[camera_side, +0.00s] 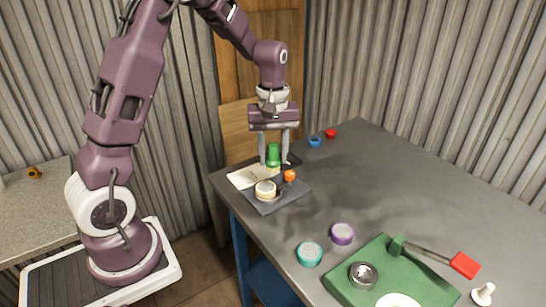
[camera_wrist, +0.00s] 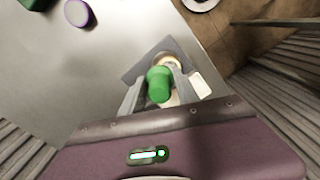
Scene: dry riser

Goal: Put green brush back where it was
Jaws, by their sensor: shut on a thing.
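The green brush (camera_side: 273,153) is upright between the fingers of my gripper (camera_side: 273,162) in the side view, at the table's far left corner. My gripper is shut on it. In the wrist view the rounded green end of the brush (camera_wrist: 158,84) faces the camera between the two fingers of my gripper (camera_wrist: 161,92). Its lower end is hidden, so I cannot tell whether it touches anything below. A dark grey square plate (camera_side: 264,208) lies just in front of it, with a cream round piece (camera_side: 265,189) and an orange-knobbed item (camera_side: 290,176) on it.
A pale sheet (camera_side: 241,179) lies beside the plate. Blue (camera_side: 314,142) and red (camera_side: 331,133) small pieces stand behind. Teal (camera_side: 309,254) and purple (camera_side: 342,233) round pieces lie in front, near a green board (camera_side: 350,292) and a red-handled tool (camera_side: 464,265). The table's middle right is clear.

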